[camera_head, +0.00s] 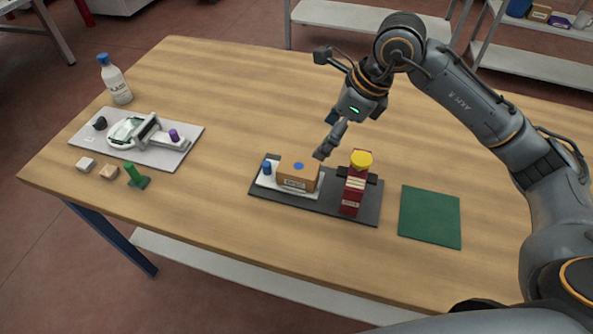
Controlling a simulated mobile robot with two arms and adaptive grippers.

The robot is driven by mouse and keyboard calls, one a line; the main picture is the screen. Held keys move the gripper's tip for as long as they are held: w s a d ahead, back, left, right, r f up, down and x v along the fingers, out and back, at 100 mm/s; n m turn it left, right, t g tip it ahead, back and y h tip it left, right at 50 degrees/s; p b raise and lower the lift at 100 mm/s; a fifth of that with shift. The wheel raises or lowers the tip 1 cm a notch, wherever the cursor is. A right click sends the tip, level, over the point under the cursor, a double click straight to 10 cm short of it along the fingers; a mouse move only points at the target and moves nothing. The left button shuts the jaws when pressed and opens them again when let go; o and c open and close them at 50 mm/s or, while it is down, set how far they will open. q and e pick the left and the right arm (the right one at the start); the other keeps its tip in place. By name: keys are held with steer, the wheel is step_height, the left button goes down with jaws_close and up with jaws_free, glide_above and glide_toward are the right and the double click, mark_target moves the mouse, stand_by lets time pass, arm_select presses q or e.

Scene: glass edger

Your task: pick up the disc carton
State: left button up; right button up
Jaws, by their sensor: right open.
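A small brown carton (298,174) with a pale label on its front and a blue round spot on top looks like the disc carton. It sits on a white plate (268,181) on a dark grey board (325,206) in the middle of the table. My right gripper (327,146) hangs just above and behind the carton's right end, fingers pointing down. It is open, seen edge-on, with nothing visible between its fingers. I cannot tell whether it touches the carton. My left gripper is out of view.
A red upright block (352,190) with a yellow top stands close right of the carton. A small blue piece (266,167) is at its left. A green mat (430,216) lies further right. A grey mat (182,146) with tools and a bottle (116,82) are at left. The table (220,90) is otherwise mostly clear.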

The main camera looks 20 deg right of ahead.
mark_target(300, 166)
steer(key=p+x, duration=0.1)
steer(key=x, duration=0.7)
steer(key=shift+f, duration=0.15)
steer(key=shift+a+f+p, duration=0.15)
steer(key=shift+f+p, duration=0.05)
steer(key=shift+p, duration=0.1)
steer(key=x, duration=0.2)
steer(key=p+x, duration=0.1)
steer(key=x, duration=0.1)
steer(key=shift+w+a+f, duration=0.2)
steer(key=shift+a+f, duration=0.1)
steer(key=shift+a, duration=0.05)
steer(key=c, duration=1.2)
